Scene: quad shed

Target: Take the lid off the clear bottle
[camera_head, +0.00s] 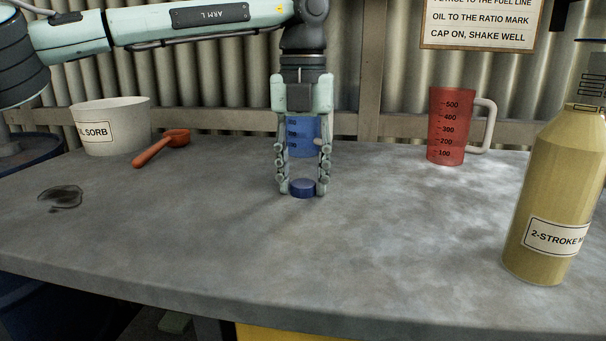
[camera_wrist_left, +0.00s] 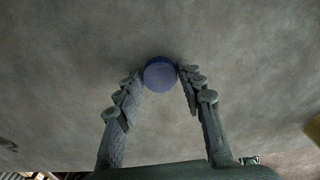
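A small dark blue lid (camera_head: 302,188) sits between the fingertips of my left gripper (camera_head: 303,190), which points straight down over the middle of the bench. The lid also shows in the left wrist view (camera_wrist_left: 160,74), with a fingertip against each side, so the left gripper (camera_wrist_left: 160,72) looks shut on it. I cannot tell whether the lid touches the bench top. A see-through bottle with dark marks (camera_head: 592,84), apparently the clear bottle, is cut off at the right edge. A blue line shows near its top; its lower part is hidden. My right gripper is not recognisable in view.
A tan 2-stroke bottle (camera_head: 550,195) stands at the front right. A red measuring jug (camera_head: 446,125) and a blue container (camera_head: 303,135) stand further back, the blue one behind my fingers. A white tub (camera_head: 125,120) and orange scoop (camera_head: 160,148) are left. The bench front (camera_head: 330,265) is clear.

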